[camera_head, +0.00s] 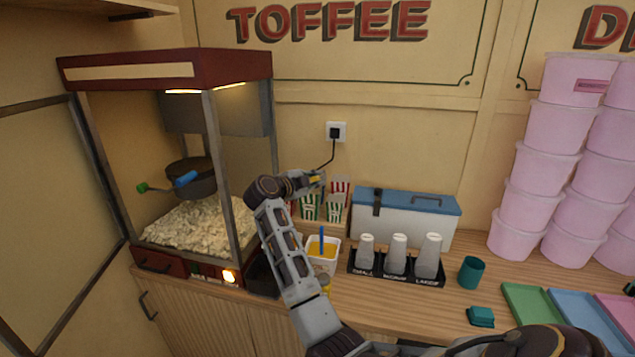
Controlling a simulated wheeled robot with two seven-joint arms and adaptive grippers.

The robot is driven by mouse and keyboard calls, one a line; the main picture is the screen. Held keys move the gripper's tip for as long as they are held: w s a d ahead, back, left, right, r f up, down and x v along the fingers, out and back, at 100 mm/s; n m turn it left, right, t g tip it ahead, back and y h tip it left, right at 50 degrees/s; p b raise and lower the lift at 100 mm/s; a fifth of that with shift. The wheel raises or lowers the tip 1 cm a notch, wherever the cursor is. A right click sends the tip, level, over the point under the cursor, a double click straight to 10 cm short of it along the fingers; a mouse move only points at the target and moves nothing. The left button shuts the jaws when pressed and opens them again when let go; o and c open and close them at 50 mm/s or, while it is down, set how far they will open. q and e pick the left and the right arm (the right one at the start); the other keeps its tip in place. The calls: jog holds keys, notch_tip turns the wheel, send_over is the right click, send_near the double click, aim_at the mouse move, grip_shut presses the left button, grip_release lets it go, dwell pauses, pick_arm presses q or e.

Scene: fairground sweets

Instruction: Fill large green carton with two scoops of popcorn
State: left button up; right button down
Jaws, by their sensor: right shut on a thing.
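Green-and-white striped cartons stand on a ledge against the back wall, a larger one (309,209) on the left and a smaller one (334,211) on the right. My right gripper (319,181) is at the top of the larger green carton, shut on it as far as I can tell; the fingers are small and partly hidden. Popcorn (195,228) lies heaped in the popcorn machine (165,70) at the left. I cannot make out a popcorn scoop clearly. My left gripper is not in view.
Red-striped cartons (341,184) stand close behind the green ones. A white tub (327,263) with yellow contents, a rack of shakers (397,262) and a blue-lidded box (440,203) crowd the counter. Pink tubs (545,176) are stacked at the right. A teal cup (471,272) stands in front.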

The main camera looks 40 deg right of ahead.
jog(key=w+a+n+t+h, duration=0.1)
jog(key=w+a+n+h, duration=0.3)
jog(key=n, duration=0.5)
jog(key=shift+w+f+n, duration=0.3)
jog(key=shift+w, duration=0.1)
jog(key=shift+a, duration=0.1)
dwell(0.9)
